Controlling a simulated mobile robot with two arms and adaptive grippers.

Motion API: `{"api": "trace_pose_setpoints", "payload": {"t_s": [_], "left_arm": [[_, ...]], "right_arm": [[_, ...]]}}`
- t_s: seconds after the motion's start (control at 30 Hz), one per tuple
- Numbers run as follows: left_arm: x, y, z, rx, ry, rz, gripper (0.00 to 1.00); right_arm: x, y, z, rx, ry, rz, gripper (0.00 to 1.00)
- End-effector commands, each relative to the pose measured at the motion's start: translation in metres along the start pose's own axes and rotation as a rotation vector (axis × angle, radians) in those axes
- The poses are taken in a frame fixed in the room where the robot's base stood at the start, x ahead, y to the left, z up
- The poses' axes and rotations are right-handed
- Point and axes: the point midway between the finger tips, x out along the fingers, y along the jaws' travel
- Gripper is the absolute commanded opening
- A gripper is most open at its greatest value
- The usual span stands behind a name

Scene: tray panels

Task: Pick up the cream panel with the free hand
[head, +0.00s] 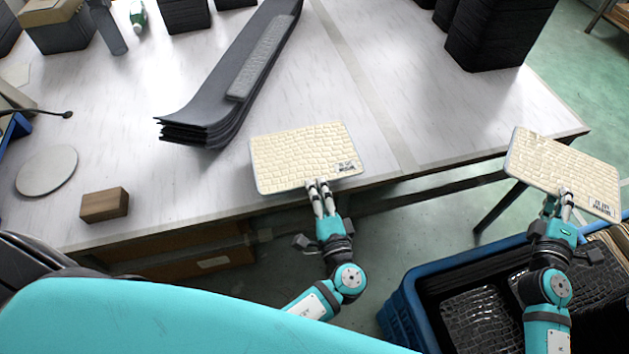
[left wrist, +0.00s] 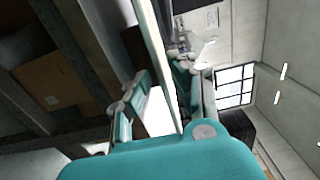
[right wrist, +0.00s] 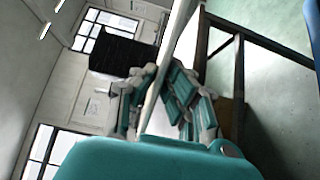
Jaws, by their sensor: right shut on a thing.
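A cream panel (head: 300,152) with a woven-looking grid and a small dark printed mark lies at the table's front edge. My left gripper (head: 318,184) is at its near edge. In the left wrist view the panel (left wrist: 155,55) runs edge-on between the fingers, which look open around it with small gaps. A second cream panel (head: 562,168) is held by my right gripper (head: 567,193), out past the table's right front corner. In the right wrist view this panel (right wrist: 168,65) is edge-on, with the fingers shut on it.
A stack of dark curved panels (head: 225,85) lies behind the cream panel. A wooden block (head: 104,205) and a round disc (head: 47,171) are at the left. Black stacks (head: 497,35) stand at the back right. A blue crate (head: 402,310) with dark panels is below my right arm.

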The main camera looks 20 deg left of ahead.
Motion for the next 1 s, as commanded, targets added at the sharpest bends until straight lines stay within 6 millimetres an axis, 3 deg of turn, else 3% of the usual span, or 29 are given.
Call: {"api": "trace_pose_setpoints", "payload": {"t_s": [0.2,0.6,1.0], "left_arm": [[0.019,0.002,0.000,0.000,0.000,-0.001,0.23],[0.023,0.001,0.000,0.000,0.000,0.000,0.22],[0.023,0.001,0.000,0.000,0.000,0.000,0.00]], "right_arm": [[0.000,-0.007,0.000,0.000,0.000,0.000,0.00],[0.000,-0.007,0.000,0.000,0.000,0.000,0.00],[0.000,-0.007,0.000,0.000,0.000,0.001,0.00]]}}
